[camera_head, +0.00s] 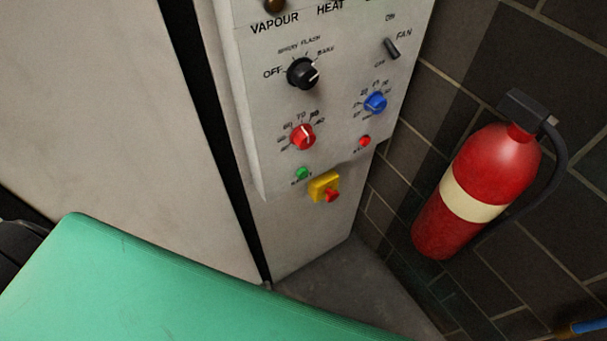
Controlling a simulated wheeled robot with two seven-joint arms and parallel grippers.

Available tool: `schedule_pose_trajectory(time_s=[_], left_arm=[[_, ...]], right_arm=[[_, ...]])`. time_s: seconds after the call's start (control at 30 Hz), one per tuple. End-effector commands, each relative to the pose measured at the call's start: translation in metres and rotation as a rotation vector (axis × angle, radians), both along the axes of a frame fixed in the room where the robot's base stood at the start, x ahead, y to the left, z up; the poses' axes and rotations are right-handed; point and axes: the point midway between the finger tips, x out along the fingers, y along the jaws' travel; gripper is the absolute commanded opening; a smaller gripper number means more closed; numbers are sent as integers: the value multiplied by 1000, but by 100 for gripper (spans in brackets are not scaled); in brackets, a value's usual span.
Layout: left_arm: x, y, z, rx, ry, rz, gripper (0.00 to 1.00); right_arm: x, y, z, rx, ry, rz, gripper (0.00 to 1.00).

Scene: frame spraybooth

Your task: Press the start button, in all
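The start button looks to be the small green button (302,173) at the lower left of the grey control panel (345,115); the tiny label under it is too small to read surely. A small red button (365,141) sits to its upper right, and a yellow block with a red switch (325,187) sits just to its lower right. A red knob (303,137) is above the green button. A black knob (303,74), a blue knob (375,102) and a fan toggle (391,48) are higher up. Neither gripper shows in the view.
A green surface (150,285) fills the lower left, in front of the panel. A red fire extinguisher (480,185) hangs on the dark tiled wall at right. A large pale panel (90,110) stands at left, beside a dark gap. A blue item (588,326) shows at bottom right.

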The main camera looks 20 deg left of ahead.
Motion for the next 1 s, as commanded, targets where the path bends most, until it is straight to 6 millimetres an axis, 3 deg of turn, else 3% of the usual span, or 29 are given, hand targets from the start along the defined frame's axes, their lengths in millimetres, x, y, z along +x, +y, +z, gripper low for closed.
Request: schedule_pose_trajectory(time_s=[0.07,1.0], left_arm=[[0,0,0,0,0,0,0],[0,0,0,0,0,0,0]], right_arm=[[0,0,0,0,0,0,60],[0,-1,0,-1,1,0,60]])
